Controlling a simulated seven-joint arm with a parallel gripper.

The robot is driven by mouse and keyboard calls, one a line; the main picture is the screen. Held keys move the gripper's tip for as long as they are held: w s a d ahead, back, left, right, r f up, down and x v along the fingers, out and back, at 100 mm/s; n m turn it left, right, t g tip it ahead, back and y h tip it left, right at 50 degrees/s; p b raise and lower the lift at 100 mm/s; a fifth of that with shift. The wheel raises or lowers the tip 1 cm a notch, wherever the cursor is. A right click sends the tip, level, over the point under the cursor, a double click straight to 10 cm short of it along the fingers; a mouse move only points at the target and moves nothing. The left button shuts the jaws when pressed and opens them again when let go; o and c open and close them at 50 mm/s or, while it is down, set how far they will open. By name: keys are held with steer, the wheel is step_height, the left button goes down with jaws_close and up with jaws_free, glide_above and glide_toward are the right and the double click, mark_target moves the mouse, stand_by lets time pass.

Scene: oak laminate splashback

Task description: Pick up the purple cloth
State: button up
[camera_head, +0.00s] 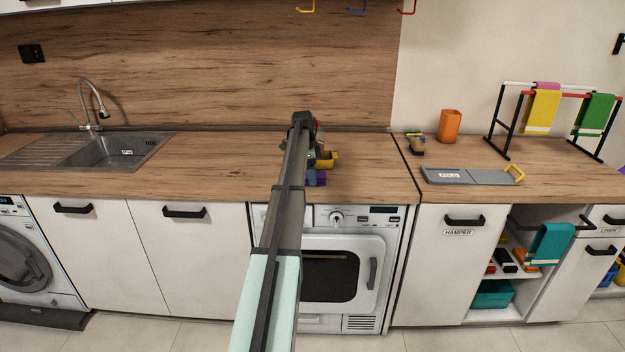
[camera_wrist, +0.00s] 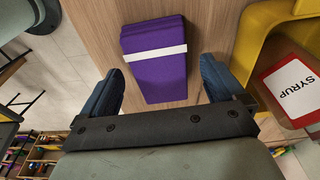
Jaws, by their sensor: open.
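The purple cloth (camera_wrist: 154,76) lies folded on the wooden counter in the wrist view, a thick block with a white stripe across it. My gripper (camera_wrist: 162,82) is open in the wrist view, with one blue finger on each side of the cloth's near end. The fingers look apart from the cloth. I cannot tell the height between them.
A yellow bin (camera_wrist: 258,45) with a SYRUP label stands close right of the cloth in the wrist view; the yellow bin (camera_head: 328,158) also shows in the head view. A sink (camera_head: 118,150) is left. A grey FOLD board (camera_head: 490,177) and drying rack (camera_head: 507,120) are right. The left counter is clear.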

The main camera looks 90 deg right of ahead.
steer(key=shift+s+f, duration=0.1)
steer(key=shift+f, duration=0.45)
steer(key=c, duration=1)
